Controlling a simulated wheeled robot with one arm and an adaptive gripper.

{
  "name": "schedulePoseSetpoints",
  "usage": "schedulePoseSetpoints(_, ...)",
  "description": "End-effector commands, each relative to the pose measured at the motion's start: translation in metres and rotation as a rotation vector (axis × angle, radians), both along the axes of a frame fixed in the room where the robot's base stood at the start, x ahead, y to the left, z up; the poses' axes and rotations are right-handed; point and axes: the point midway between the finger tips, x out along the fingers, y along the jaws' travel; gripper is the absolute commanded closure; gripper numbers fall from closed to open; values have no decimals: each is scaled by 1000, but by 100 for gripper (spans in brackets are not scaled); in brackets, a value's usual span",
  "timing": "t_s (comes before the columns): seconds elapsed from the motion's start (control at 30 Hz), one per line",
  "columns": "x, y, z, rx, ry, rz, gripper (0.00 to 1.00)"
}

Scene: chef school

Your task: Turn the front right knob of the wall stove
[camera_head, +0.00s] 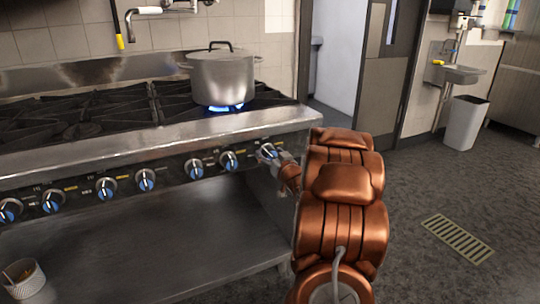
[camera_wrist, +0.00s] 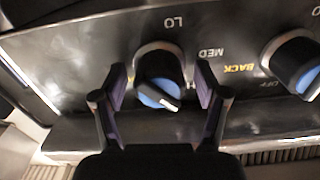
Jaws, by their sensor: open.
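The wall stove (camera_head: 150,140) has a row of blue and silver knobs along its front panel. The knob at the right end (camera_head: 267,151) is partly covered by my gripper (camera_head: 277,162) in the head view. In the wrist view, this blue-faced knob (camera_wrist: 158,82) sits between the two fingers of my gripper (camera_wrist: 160,76). The fingers are open, one on each side, with small visible gaps to the knob. The knob's pointer is slanted toward the lower right there, and "LO" and "MED" are printed nearby.
A neighbouring knob (camera_wrist: 297,66) is to the right in the wrist view. A lidded steel pot (camera_head: 222,77) stands over a lit blue flame on the stove's right rear. A small white cup (camera_head: 24,280) is on the lower shelf (camera_head: 150,240).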

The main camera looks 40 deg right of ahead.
Motion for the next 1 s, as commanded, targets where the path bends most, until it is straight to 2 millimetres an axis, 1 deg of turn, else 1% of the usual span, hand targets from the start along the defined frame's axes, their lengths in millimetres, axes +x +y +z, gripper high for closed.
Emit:
schedulePoseSetpoints(0.23,-2,0,0,0,0,-1,27)
schedulePoseSetpoints(0.37,-10,3,-1,2,3,-2,27)
schedulePoseSetpoints(0.57,-39,12,1,-2,0,-2,27)
schedulePoseSetpoints(0.8,-80,26,0,0,-1,-4,27)
schedulePoseSetpoints(0.9,-94,32,0,0,1,-3,27)
schedulePoseSetpoints(1.0,-104,35,0,-1,2,-3,27)
